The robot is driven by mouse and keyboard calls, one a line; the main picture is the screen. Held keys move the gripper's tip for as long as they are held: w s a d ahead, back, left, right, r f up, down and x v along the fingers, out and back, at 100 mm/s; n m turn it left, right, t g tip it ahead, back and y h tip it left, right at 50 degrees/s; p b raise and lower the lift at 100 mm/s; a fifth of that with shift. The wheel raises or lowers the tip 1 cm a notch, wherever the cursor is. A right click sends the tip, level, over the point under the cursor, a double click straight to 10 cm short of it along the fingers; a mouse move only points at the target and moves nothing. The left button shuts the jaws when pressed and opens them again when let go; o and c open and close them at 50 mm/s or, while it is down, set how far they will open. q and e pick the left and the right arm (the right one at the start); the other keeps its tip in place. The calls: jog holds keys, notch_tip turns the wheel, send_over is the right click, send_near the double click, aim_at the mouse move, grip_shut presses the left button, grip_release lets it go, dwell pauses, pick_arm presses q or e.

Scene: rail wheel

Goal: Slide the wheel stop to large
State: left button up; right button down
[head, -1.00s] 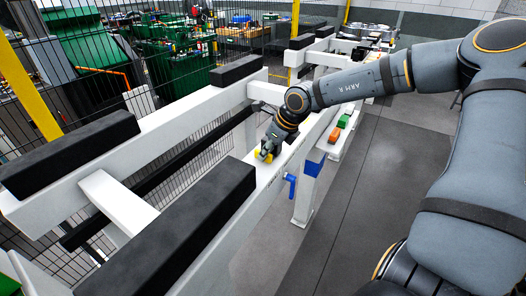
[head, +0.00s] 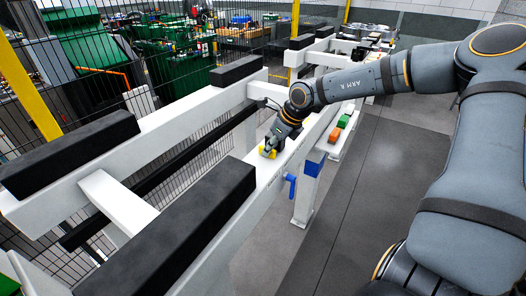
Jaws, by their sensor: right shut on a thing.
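The wheel stop (head: 267,153) is a small yellow piece on top of the near white rail (head: 262,183). It sits just past the far end of the long black pad. My right gripper (head: 270,147) reaches down from above and is shut on the wheel stop, hiding part of it. The position markings on the rail are too small to read. My left gripper is not in view.
A blue handle (head: 290,184) sticks out from the rail's near side, just below the wheel stop. Orange (head: 334,135) and green (head: 343,121) blocks lie on the ledge beyond. A black pad (head: 175,235) covers the rail's near part. Open floor lies to the right.

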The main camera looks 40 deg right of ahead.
jog(key=shift+w+d, duration=0.25)
jog(key=shift+d, duration=0.3)
jog(key=shift+w+d, duration=0.2)
jog(key=shift+d, duration=0.4)
jog(key=shift+w+d+b, duration=0.4)
jog(key=shift+d, duration=0.5)
jog(key=shift+w+d+b, duration=0.35)
jog(key=shift+d, duration=0.5)
jog(key=shift+d, duration=0.1)
jog(key=shift+w+d+b, duration=0.3)
jog(key=shift+d+b, duration=0.05)
jog(key=shift+d, duration=0.35)
jog(key=shift+w+d+b, duration=0.3)
jog(key=shift+d+b, duration=0.05)
jog(key=shift+d, duration=0.35)
jog(key=shift+w+d, duration=0.15)
jog(key=shift+d, duration=0.2)
